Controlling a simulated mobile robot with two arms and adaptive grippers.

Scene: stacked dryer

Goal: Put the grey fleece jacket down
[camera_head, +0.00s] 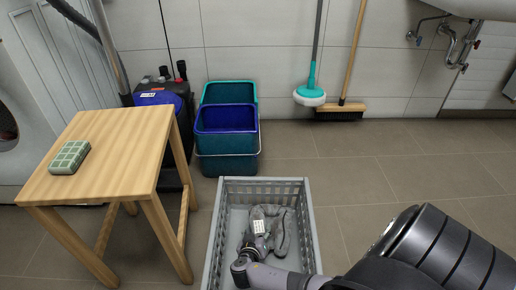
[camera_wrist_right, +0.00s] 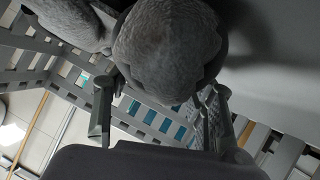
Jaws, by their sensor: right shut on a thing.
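The grey fleece jacket (camera_head: 281,232) is a small bunched heap inside the grey slatted crate (camera_head: 309,222). My right gripper (camera_head: 258,226) reaches down into the crate and is shut on the jacket. In the right wrist view the jacket (camera_wrist_right: 168,48) fills the space between the two fingers of the gripper (camera_wrist_right: 162,100) as a rounded grey bulge. The jacket appears to lie at the crate floor, but its underside is hidden. My left gripper is not in view.
A wooden stool (camera_head: 115,130) with a green sponge-like block (camera_head: 70,157) stands left of the crate. Teal and blue buckets (camera_head: 226,120) stand behind it. A mop (camera_head: 310,94) and broom (camera_head: 340,112) lean on the wall. Tiled floor is free to the crate's right.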

